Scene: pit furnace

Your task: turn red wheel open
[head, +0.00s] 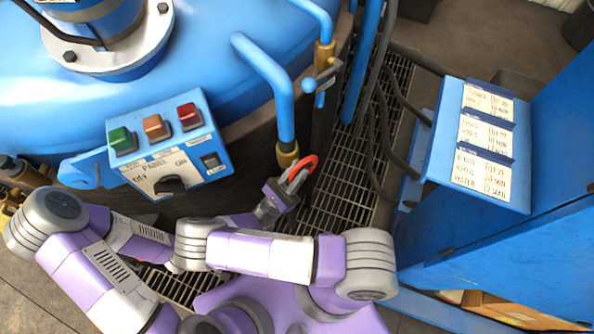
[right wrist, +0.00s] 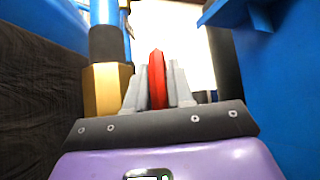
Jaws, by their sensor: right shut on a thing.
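The red wheel (head: 303,166) shows as a small red arc beside the brass fitting at the foot of a blue pipe in the head view. My right gripper (head: 293,178) is shut on its rim. In the right wrist view, the red wheel (right wrist: 156,78) stands edge-on between the two grey fingers of the right gripper (right wrist: 157,88). The rest of the wheel is hidden by the fingers. My left arm comes in from the left in the head view; its gripper cannot be made out.
A blue control panel (head: 155,150) with green, orange and red buttons is left of the wheel. A blue pipe (head: 275,85) runs down to the brass fitting (head: 287,154). Dark hoses (head: 385,130) hang to the right over floor grating (head: 340,190). A blue cabinet with labels (head: 485,140) stands right.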

